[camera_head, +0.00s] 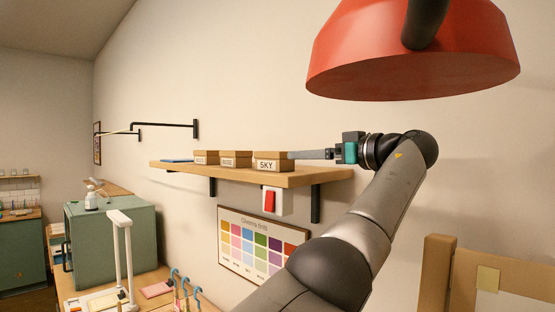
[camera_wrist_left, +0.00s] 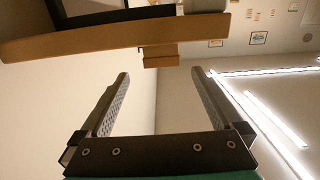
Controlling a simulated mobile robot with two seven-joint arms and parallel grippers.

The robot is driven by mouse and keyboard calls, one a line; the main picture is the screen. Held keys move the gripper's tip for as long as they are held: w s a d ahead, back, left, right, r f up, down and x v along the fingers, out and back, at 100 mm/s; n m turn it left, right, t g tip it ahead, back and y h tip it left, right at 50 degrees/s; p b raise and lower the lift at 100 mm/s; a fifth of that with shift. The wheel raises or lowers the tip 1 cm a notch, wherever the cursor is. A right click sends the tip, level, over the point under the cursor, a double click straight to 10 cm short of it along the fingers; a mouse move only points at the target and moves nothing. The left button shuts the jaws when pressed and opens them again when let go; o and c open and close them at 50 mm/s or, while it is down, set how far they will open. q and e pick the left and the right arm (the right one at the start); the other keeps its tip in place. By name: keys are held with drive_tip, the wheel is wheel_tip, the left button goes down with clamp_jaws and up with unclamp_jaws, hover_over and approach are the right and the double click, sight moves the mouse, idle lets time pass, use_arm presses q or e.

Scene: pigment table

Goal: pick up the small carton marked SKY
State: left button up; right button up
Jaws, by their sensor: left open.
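The small tan carton marked SKY (camera_head: 270,166) stands upright at the right end of a row of similar cartons on the wooden wall shelf (camera_head: 315,176). My left gripper (camera_head: 291,154) lies level and points left, its fingertips close to the carton's right side. Whether they touch it, I cannot tell in the head view. In the left wrist view the picture is turned over; the two fingers of the open left gripper (camera_wrist_left: 161,74) stand apart and empty. A small tan box (camera_wrist_left: 160,56), seemingly the carton's end, shows between the tips, beyond them. My right gripper is out of view.
Two cartons (camera_head: 236,159) (camera_head: 205,157) and a blue flat item (camera_head: 177,160) stand left on the shelf. A switch box (camera_head: 276,201) and a colour chart (camera_head: 262,243) hang below. A red lamp shade (camera_head: 415,60) hangs above my arm. The shelf's right end is clear.

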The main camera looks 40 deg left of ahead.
sight(275, 156)
use_arm(q)
drive_tip(key=a, duration=0.2)
drive_tip(key=a+p, duration=0.1)
drive_tip(key=a, duration=0.2)
drive_tip(key=shift+w+a+f, duration=0.1)
drive_tip(key=shift+w+a, duration=0.1)
drive_tip(key=shift+w+a+f, duration=0.1)
drive_tip(key=shift+a, duration=0.55)
drive_tip(key=a+p, duration=0.2)
drive_tip(key=a, duration=0.2)
drive_tip(key=shift+a, duration=0.2)
drive_tip(key=shift+a+p, duration=0.3)
drive_tip(key=shift+d+f, duration=0.1)
drive_tip(key=shift+c, duration=0.5)
drive_tip(key=c, duration=1.3)
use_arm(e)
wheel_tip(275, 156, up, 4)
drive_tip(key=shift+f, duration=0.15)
